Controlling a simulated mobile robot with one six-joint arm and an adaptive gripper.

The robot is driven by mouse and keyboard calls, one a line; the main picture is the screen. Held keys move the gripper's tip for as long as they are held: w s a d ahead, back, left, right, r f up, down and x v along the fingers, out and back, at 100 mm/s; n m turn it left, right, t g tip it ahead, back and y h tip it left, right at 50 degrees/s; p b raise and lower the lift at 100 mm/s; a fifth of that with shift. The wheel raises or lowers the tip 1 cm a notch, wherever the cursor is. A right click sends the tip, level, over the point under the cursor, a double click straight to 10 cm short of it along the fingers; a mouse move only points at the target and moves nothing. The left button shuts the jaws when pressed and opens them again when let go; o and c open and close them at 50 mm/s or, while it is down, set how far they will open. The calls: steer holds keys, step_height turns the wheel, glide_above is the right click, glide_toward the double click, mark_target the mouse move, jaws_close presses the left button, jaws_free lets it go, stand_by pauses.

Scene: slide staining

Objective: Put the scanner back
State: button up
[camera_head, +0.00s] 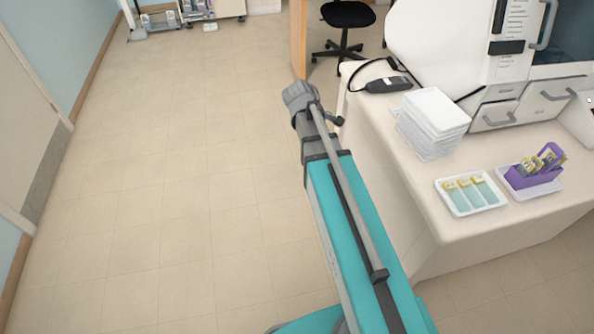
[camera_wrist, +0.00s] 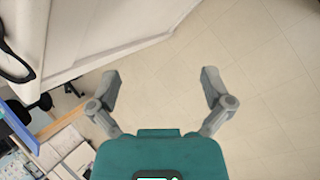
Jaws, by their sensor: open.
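The scanner (camera_head: 388,85) looks like a black handheld device with a black strap. It lies on the white bench (camera_head: 395,170), near its back left corner in the head view. In the wrist view a black loop (camera_wrist: 28,72), which looks like its strap, shows at the left edge. My gripper (camera_wrist: 161,82) is open and empty, with its two grey fingers spread wide over the tiled floor. It is apart from the scanner, beside the bench.
A stack of white trays (camera_head: 432,122), a slide tray (camera_head: 471,194) and a purple slide rack (camera_head: 535,170) stand on the bench. A large white machine (camera_head: 462,45) stands behind them. A black chair (camera_head: 346,18) is beyond the bench. The floor (camera_head: 160,180) on the left is clear.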

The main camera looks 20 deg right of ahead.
steer(key=s+a+f+m+y, duration=0.2)
steer(key=s+a+m+y, duration=0.4)
steer(key=s+a, duration=0.5)
steer(key=shift+s+a+f+m+g, duration=0.2)
steer(key=shift+a+f+m+g, duration=0.15)
steer(key=shift+a+m, duration=0.65)
